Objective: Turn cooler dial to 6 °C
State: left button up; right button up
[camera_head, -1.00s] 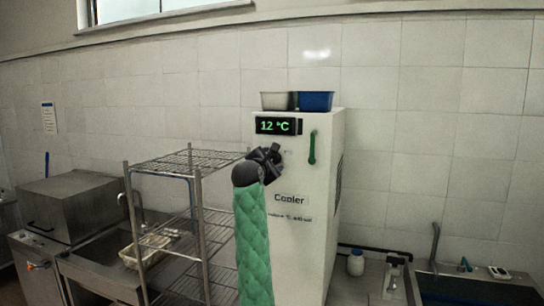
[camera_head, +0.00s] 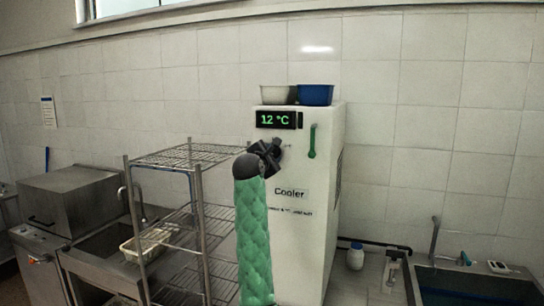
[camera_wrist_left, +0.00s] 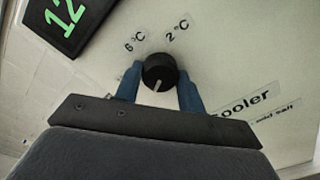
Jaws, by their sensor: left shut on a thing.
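The white cooler (camera_head: 313,225) stands against the tiled wall, and its display (camera_head: 276,119) reads 12 °C. My left gripper (camera_head: 275,152) is at the cooler's front, below the display, and hides the dial in the head view. In the left wrist view, the black round dial (camera_wrist_left: 160,71) sits between the two blue fingers of my left gripper (camera_wrist_left: 160,85), which is shut on it. A pale mark on the dial points down in that view. Labels "6 °C" (camera_wrist_left: 134,41) and "2 °C" (camera_wrist_left: 177,28) lie beyond the dial. My right gripper is not in view.
A green handle (camera_head: 312,141) is on the cooler front, right of my gripper. A wire rack (camera_head: 190,155) stands close on the left. A grey bin (camera_head: 274,95) and a blue bin (camera_head: 315,95) sit on top of the cooler. A sink (camera_head: 465,288) is at right.

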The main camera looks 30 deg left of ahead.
pick_arm(q)
jog(key=shift+f+m+b, duration=0.15)
jog(key=shift+m+b, duration=2.6)
jog(key=shift+m, duration=3.05)
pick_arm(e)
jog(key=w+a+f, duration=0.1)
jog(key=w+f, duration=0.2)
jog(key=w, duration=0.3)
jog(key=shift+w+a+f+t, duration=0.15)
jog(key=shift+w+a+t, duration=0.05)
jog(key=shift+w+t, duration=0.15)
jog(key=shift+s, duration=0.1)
pick_arm(q)
jog(key=o, duration=1)
jog(key=shift+d, duration=0.1)
jog(key=shift+c, duration=0.2)
jog(key=b+v, duration=0.4)
jog(key=v, duration=0.3)
jog(key=shift+s, duration=0.4)
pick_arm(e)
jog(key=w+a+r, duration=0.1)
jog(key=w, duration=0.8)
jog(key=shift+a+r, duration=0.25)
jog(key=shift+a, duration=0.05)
